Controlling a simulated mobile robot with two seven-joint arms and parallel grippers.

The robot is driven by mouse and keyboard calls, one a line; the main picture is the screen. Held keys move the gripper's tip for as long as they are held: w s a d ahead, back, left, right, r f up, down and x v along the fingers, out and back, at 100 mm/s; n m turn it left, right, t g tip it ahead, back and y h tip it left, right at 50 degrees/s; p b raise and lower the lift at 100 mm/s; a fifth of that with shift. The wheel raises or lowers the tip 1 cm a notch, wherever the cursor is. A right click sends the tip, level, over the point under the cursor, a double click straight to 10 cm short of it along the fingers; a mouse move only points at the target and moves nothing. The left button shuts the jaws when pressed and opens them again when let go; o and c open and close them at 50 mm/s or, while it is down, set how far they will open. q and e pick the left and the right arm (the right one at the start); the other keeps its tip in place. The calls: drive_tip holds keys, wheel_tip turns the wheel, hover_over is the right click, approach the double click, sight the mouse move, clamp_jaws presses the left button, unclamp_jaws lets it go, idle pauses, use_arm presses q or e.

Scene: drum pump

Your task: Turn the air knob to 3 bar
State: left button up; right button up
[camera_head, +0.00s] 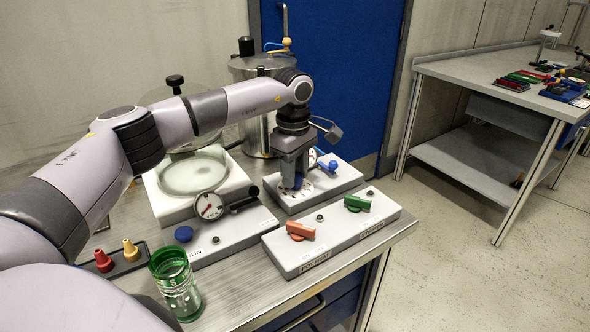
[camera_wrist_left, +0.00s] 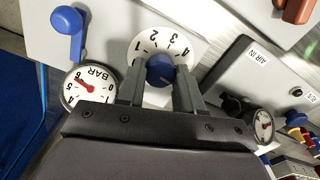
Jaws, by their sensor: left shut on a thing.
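In the left wrist view a blue air knob (camera_wrist_left: 160,69) sits at the centre of a white dial (camera_wrist_left: 181,51) with the numbers 1, 2, 3 and 4 readable around it. My left gripper (camera_wrist_left: 160,84) is shut on the knob, one finger on each side. The knob's pointer cannot be made out. A round BAR gauge (camera_wrist_left: 91,88) with a red needle stands beside the dial; its exact reading is unclear. In the head view my left gripper (camera_head: 293,184) reaches down onto the white panel (camera_head: 343,182) and hides the knob. My right gripper is not in view.
A blue lever (camera_head: 333,165) stands on the same panel. In front is a panel with a red handle (camera_head: 300,230) and a green handle (camera_head: 357,203). A second gauge (camera_head: 209,206), a green-rimmed glass (camera_head: 177,283) and a steel drum (camera_head: 258,125) stand close by.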

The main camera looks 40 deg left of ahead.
use_arm(q)
drive_tip(key=shift+r+n+p, duration=0.15)
drive_tip(key=shift+n+p, duration=0.4)
drive_tip(key=shift+n, duration=0.55)
drive_tip(key=n+p, duration=0.1)
drive_tip(key=n, duration=0.1)
drive_tip(key=shift+n, duration=0.3)
drive_tip(key=n+p, duration=0.2)
drive_tip(key=n, duration=0.3)
drive_tip(key=n+p, duration=0.2)
drive_tip(key=n, duration=0.4)
drive_tip(key=shift+n+p, duration=0.55)
drive_tip(key=shift+n, duration=1.45)
drive_tip(key=shift+w, duration=0.1)
drive_tip(key=o, duration=1)
drive_tip(key=shift+o, duration=0.2)
